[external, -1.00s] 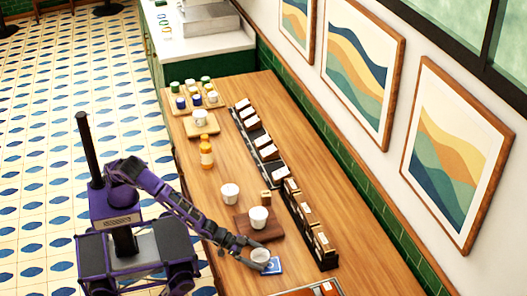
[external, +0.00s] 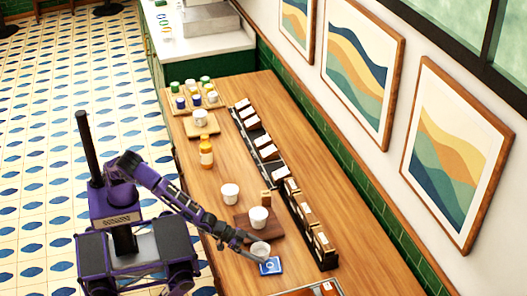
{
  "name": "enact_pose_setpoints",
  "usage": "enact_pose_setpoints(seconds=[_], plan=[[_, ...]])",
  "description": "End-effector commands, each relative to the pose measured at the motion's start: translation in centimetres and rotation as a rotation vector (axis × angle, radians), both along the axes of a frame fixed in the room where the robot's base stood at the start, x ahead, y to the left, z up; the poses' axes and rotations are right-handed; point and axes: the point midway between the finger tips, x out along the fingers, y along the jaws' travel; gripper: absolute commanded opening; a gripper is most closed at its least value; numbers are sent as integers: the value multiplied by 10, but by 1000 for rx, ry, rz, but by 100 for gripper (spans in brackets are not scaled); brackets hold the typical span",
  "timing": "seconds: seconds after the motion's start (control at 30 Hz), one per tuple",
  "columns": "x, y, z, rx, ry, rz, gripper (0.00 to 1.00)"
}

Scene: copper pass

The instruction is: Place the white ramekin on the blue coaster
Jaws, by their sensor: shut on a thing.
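The white ramekin (external: 260,251) is at the end of my arm, in my gripper (external: 256,242), which is shut on it. The blue coaster (external: 270,267) lies on the wooden counter near its front end and has a pale mark on it. In the picture the ramekin appears just above and left of the coaster, close to its far edge. Most of the coaster shows. I cannot tell how high the ramekin is above the counter, or whether it touches the coaster. The fingertips are small and hard to make out.
A white cup (external: 259,216) stands on a dark wooden board (external: 242,224) close behind my gripper. Another white cup (external: 230,192) stands further back. Dark racks (external: 315,235) line the wall side. A tray (external: 312,289) lies at the near edge.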

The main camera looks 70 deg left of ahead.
Motion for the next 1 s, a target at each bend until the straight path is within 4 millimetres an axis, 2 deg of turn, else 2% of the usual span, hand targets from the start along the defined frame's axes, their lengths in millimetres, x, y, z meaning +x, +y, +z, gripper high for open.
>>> enact_pose_setpoints(seconds=[0.03,0.2,0.33,0.5,0.63,0.83,1.0], plan=[[-1,-1,16,-4,-2,-1,20],[-1,-1,47,-2,-2,-2,20],[5,-5,61,0,-3,1,20],[22,-20,67,2,-3,9,20],[29,-27,58,2,0,12,20],[30,-27,20,2,2,13,20],[30,-27,4,1,0,13,20]])
